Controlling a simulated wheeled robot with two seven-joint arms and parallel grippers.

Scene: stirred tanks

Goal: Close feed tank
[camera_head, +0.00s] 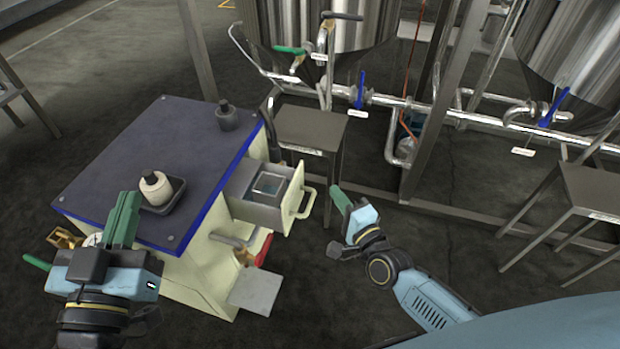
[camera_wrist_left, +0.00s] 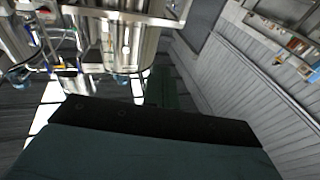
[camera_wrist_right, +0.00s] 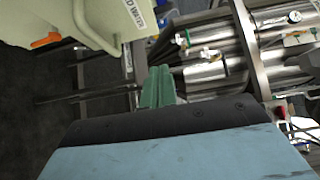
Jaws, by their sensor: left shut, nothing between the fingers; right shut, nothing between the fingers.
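Two steel tanks show in the head view, one at the top centre (camera_head: 365,28) and one at the top right (camera_head: 575,45); I cannot tell which is the feed tank. My left gripper (camera_head: 125,217) is shut and empty in front of the cabinet's left side. My right gripper (camera_head: 341,199) is shut and empty, right of the open drawer, well short of the valves.
A cabinet (camera_head: 125,125) with a blue-edged top carries a white bottle (camera_head: 155,188) in a black tray. Its drawer (camera_head: 258,212) stands open toward my right gripper. Grey stands (camera_head: 310,128) and a steel frame post (camera_head: 428,110) stand among the pipes.

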